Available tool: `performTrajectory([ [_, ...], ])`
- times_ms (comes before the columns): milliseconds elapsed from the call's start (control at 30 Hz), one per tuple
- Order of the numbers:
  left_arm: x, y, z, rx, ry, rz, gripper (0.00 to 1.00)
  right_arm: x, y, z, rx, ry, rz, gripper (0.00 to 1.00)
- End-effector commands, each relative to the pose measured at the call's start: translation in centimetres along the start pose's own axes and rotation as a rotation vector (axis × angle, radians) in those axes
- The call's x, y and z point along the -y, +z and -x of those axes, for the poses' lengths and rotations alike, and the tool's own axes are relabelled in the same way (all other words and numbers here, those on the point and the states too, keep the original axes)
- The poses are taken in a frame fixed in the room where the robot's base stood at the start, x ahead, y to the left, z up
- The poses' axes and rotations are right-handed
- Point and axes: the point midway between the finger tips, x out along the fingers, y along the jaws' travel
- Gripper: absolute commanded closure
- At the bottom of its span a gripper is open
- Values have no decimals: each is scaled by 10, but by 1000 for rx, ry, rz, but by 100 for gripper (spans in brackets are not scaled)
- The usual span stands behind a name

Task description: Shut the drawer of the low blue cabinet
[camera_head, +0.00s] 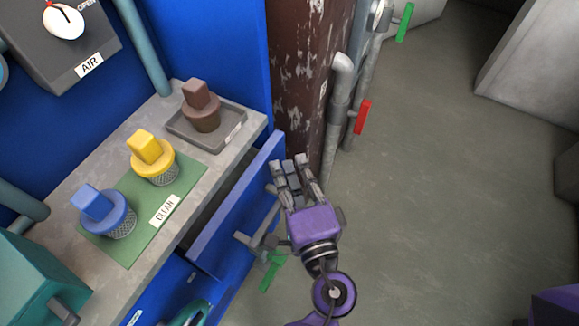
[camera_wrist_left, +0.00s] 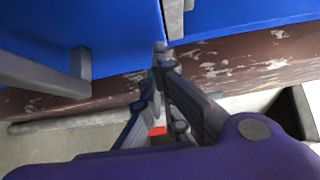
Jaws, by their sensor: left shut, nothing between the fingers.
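The blue drawer (camera_head: 236,212) of the low blue cabinet stands pulled out, with a dark gap between its front and the grey worktop (camera_head: 75,165). Its grey bar handle (camera_head: 262,240) sticks out on the front. My purple left gripper (camera_head: 292,164) is shut and empty beside the far end of the drawer front, on its outer side. In the left wrist view its fingertips (camera_wrist_left: 160,55) are close to a blue panel (camera_wrist_left: 110,22), and a grey handle bar (camera_wrist_left: 35,75) shows at left. I cannot tell whether they touch. My right gripper is out of view.
On the worktop are a green mat (camera_head: 185,200) with blue (camera_head: 100,208) and yellow (camera_head: 152,155) plugs, and a grey tray (camera_head: 220,137) with a brown plug (camera_head: 200,105). A rusty brown column (camera_head: 300,70) and pipes (camera_head: 340,95) stand beyond the drawer. The floor (camera_head: 430,190) at right is clear.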

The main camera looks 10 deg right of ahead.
Motion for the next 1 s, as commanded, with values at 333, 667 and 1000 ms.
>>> performTrajectory([
  [333,2,32,-32,0,-2,-3,100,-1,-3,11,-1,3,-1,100],
  [667,0,37,-36,4,1,-1,100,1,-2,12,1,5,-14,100],
  [1000,0,39,-40,5,0,-2,100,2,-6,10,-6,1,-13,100],
])
